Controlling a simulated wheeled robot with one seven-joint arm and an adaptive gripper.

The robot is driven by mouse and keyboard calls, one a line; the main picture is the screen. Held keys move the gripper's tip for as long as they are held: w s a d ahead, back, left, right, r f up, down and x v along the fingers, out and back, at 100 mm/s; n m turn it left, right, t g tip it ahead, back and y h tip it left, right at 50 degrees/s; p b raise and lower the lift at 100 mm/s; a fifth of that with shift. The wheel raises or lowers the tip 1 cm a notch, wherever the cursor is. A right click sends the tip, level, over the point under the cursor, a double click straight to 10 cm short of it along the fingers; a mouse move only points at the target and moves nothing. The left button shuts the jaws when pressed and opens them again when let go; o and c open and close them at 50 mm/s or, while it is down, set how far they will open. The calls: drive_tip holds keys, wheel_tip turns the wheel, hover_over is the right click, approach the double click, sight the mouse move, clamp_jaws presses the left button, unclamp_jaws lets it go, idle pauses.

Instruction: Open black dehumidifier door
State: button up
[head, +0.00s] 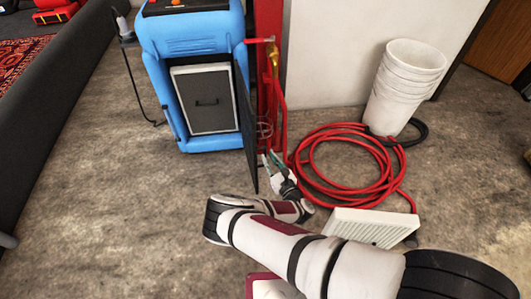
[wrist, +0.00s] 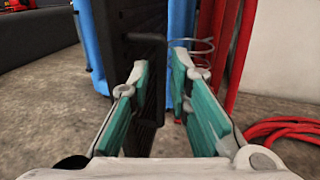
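The blue dehumidifier (head: 195,35) stands upright at the upper middle of the head view. Its black door (head: 246,125) is swung out to the right and shows nearly edge-on, baring a grey panel with a dark handle (head: 206,101). My gripper (head: 271,160) is just right of the door's outer edge. In the wrist view my gripper (wrist: 160,63) is open, its teal-padded fingers apart. The black door (wrist: 125,40) shows behind the left finger and partly in the gap. I cannot tell whether a finger touches it.
A red post (head: 268,60) with a hose tap stands right of the dehumidifier. A coiled red hose (head: 345,165), stacked white buckets (head: 405,80) and a pale slatted box (head: 372,227) lie to the right. Floor at left is clear up to a dark low wall (head: 55,95).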

drive_tip(key=v, duration=0.7)
drive_tip(key=shift+s, duration=0.3)
drive_tip(key=shift+d, duration=0.1)
